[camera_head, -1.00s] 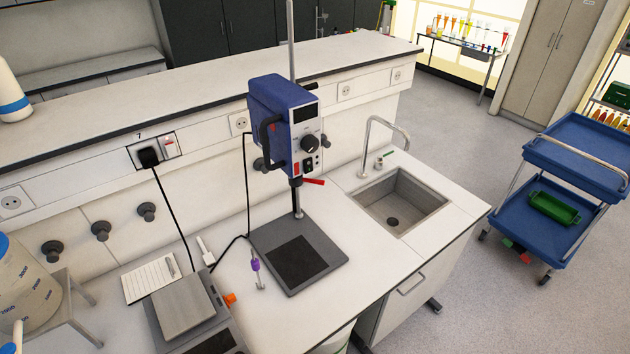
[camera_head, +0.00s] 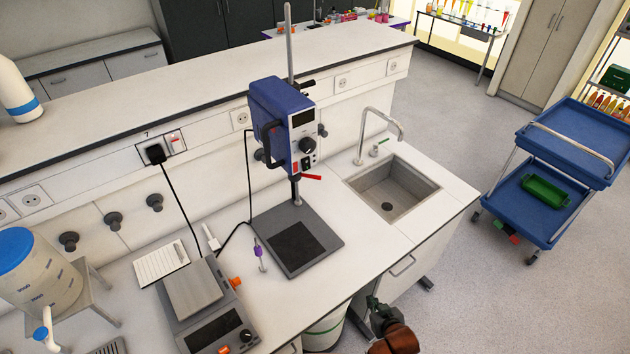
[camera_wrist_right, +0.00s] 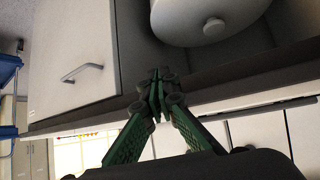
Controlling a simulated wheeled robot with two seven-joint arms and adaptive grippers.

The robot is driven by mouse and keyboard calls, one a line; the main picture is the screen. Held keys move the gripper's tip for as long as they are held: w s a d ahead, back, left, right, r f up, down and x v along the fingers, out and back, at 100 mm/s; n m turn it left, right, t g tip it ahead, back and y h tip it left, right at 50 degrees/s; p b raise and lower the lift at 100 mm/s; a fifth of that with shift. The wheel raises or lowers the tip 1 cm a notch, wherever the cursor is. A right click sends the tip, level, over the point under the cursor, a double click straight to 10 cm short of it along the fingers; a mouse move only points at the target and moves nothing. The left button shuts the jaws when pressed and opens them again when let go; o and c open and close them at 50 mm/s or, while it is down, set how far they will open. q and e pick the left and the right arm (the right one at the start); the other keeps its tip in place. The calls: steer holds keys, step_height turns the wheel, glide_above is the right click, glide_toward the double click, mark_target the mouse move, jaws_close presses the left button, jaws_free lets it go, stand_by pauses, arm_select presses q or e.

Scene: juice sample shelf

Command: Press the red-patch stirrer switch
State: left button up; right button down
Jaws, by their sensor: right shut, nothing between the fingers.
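The blue overhead stirrer (camera_head: 278,115) hangs on an upright rod above its dark base plate (camera_head: 297,240) on the bench. Its front panel has a dark display, a black knob and, low down, a small red patch (camera_head: 295,168) beside a dark switch (camera_head: 307,162). Whether the switch is on or off is too small to tell. My right gripper (camera_head: 374,303) shows at the bottom, low by the bench's front edge, well apart from the stirrer. In the right wrist view its green fingers (camera_wrist_right: 157,88) are shut together and empty. My left gripper is not in view.
A balance (camera_head: 205,305), a notepad (camera_head: 161,263) and a small purple item (camera_head: 258,251) lie left of the stirrer. The sink (camera_head: 395,190) is at its right. A white bucket (camera_head: 325,335) stands under the bench edge. A blue cart (camera_head: 560,165) stands at the right.

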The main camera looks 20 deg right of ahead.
steer(key=w+a+r+t+y, duration=0.1)
steer(key=w+a+r+t, duration=0.15)
steer(key=r, duration=0.65)
steer(key=w+a+r+t+p, duration=0.1)
steer(key=w+r+t, duration=0.2)
steer(key=r, duration=0.5)
steer(key=w+a+r+t+y, duration=0.1)
steer(key=w+r+t, duration=0.2)
steer(key=r, duration=0.6)
steer(key=s+a+r+n+t+y, duration=0.2)
steer(key=a+r+y, duration=0.1)
steer(key=r, duration=0.6)
steer(key=s+a+r+n+t+y, duration=0.1)
steer(key=a+r+n+t+y, duration=0.1)
steer(key=r, duration=0.6)
steer(key=a+t+y+p, duration=0.1)
steer(key=a+y, duration=0.1)
steer(key=shift+s+a+r+t+y, duration=0.3)
steer(key=shift+s+a+r+t, duration=0.05)
steer(key=shift+s+a+r, duration=0.05)
